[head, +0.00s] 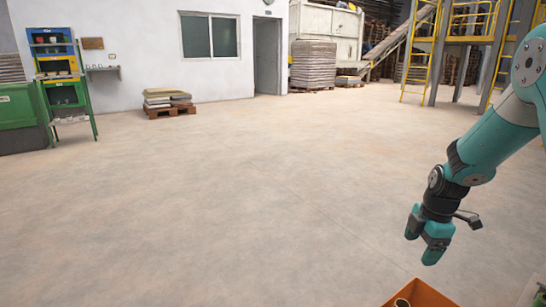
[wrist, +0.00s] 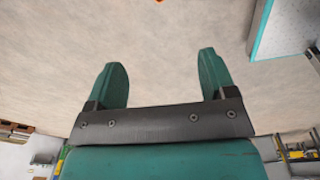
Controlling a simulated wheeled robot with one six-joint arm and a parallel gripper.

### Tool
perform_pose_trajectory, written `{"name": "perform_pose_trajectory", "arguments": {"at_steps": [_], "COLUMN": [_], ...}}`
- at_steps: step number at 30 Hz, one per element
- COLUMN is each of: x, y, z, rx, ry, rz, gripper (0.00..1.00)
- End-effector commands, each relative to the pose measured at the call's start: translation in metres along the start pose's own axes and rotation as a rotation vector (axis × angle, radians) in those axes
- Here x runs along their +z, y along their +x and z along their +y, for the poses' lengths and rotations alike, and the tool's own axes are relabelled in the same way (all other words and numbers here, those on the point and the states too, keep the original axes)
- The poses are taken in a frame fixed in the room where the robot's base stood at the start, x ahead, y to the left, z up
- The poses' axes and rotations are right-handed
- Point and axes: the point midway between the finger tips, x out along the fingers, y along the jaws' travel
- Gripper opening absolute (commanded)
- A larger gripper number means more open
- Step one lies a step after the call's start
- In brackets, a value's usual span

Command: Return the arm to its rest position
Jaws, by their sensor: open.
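My arm (head: 492,140) comes in from the right edge of the head view, teal with dark joints, and slants down to the left. My gripper (head: 422,243) hangs at its end above the floor, fingers pointing down.
An orange bin (head: 420,293) shows at the bottom edge, below my gripper. The concrete floor (head: 240,200) ahead is clear. Farther off are a pallet of sacks (head: 167,101), a green shelf rack (head: 62,75) and yellow-railed steelwork (head: 470,25).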

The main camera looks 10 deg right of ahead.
Motion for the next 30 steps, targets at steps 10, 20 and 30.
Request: {"name": "perform_pose_trajectory", "arguments": {"at_steps": [10, 20, 30], "x": [-0.197, -0.271, -0.283], "y": [-0.11, -0.156, -0.234], "z": [-0.096, -0.236, -0.261], "rx": [-0.034, -0.181, -0.221], "ry": [0.414, 0.731, 0.811], "rz": [0.164, 0.222, 0.216], "gripper": [0.77, 0.77, 0.77]}}
